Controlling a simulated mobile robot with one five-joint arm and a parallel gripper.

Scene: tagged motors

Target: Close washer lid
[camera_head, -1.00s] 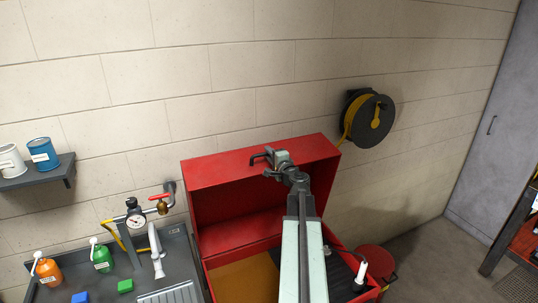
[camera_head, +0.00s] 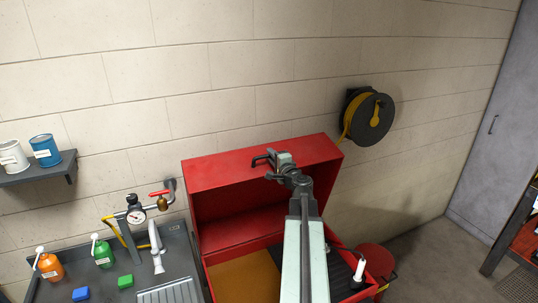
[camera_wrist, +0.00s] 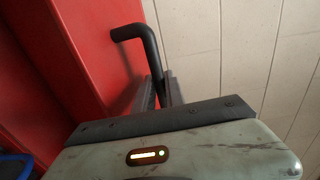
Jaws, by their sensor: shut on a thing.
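The red washer (camera_head: 206,283) stands in front of the wall with its red lid (camera_head: 225,168) raised, so the inside shows. My gripper (camera_head: 270,168) is at the handle. In the wrist view my gripper (camera_wrist: 163,88) has its dark jaws around the handle's lower leg and is shut on it. My arm hides part of the washer's inside and right side.
A grey sink bench (camera_head: 195,250) with bottles, a faucet and a gauge (camera_head: 136,217) stands to the left. A hose reel (camera_head: 371,120) hangs on the wall at right. A red drum (camera_head: 372,257) stands right of the washer. A white spray-like item (camera_head: 359,271) is at the washer's right edge.

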